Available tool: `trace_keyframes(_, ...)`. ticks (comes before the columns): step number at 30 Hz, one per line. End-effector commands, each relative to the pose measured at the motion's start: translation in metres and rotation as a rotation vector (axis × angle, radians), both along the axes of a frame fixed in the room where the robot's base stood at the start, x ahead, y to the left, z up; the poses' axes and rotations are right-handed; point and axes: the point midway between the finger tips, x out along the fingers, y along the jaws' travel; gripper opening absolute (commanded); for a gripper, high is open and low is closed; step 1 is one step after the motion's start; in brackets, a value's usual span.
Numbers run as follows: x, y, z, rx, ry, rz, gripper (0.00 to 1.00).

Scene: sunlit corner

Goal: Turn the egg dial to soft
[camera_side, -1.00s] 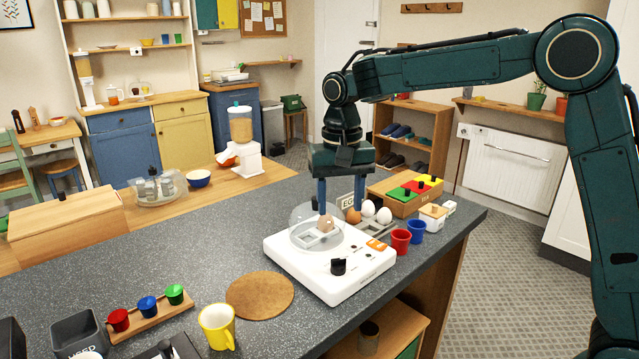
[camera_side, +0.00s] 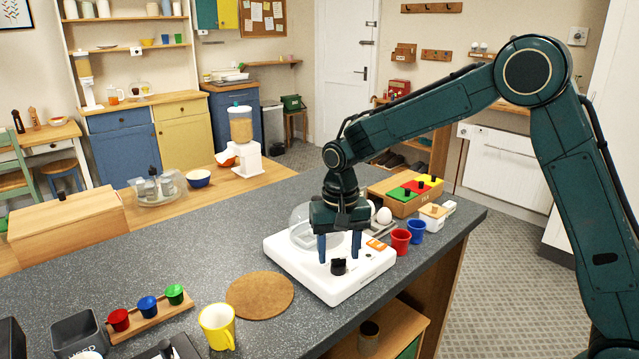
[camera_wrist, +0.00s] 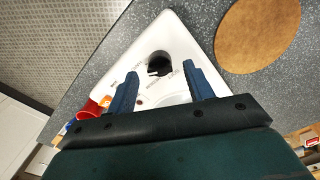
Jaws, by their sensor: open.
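The black egg dial (camera_side: 338,266) stands on the front of the white egg cooker (camera_side: 302,268), which sits on the grey counter. A clear dome (camera_side: 301,228) covers the back of the cooker, partly hidden by my arm. My gripper (camera_side: 339,256) points down over the dial, open and empty, with one blue finger to each side of it in the side view. In the wrist view the dial (camera_wrist: 158,64) shows just ahead of and between the fingertips of my gripper (camera_wrist: 163,75). I cannot tell whether the fingers touch it. The printing around the dial is too small to read.
Red (camera_side: 400,241) and blue (camera_side: 416,231) cups stand right of the cooker, near the counter edge. White eggs (camera_side: 383,215) and a wooden tea box (camera_side: 404,193) are behind. A round cork mat (camera_side: 260,295) and a yellow mug (camera_side: 217,326) lie to the left.

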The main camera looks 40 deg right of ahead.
Motion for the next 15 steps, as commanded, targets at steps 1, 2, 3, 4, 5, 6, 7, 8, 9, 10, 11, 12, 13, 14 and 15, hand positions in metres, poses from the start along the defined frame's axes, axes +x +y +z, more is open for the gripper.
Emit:
trace_keyframes(1,0.0,0.0,-0.006,0.0,0.002,0.0,0.52)
trace_keyframes(2,0.0,0.0,-0.01,0.0,0.002,0.0,0.52)
trace_keyframes(3,0.0,0.0,-0.013,0.0,0.004,0.0,0.52)
trace_keyframes(4,0.0,0.0,-0.015,-0.001,0.003,0.0,0.52)
trace_keyframes(5,0.0,0.0,-0.017,0.0,0.001,0.0,0.52)
trace_keyframes(6,0.0,0.0,-0.019,0.0,0.001,0.0,0.52)
trace_keyframes(7,0.0,0.0,-0.021,0.0,0.0,0.0,0.52)
trace_keyframes(8,0.0,0.0,-0.022,0.0,0.001,0.0,0.52)
trace_keyframes(9,0.0,0.0,-0.023,0.0,0.001,0.0,0.52)
trace_keyframes(10,0.0,0.0,-0.023,0.0,0.0,0.0,0.52)
trace_keyframes(11,0.0,0.0,-0.024,0.0,0.0,0.0,0.52)
trace_keyframes(12,0.0,0.0,-0.024,0.0,0.0,0.0,0.52)
trace_keyframes(13,0.0,0.0,-0.024,0.0,0.0,0.0,0.52)
trace_keyframes(14,0.0,0.0,-0.024,0.0,0.0,0.0,0.52)
trace_keyframes(15,0.0,0.0,-0.024,0.0,0.0,0.0,0.52)
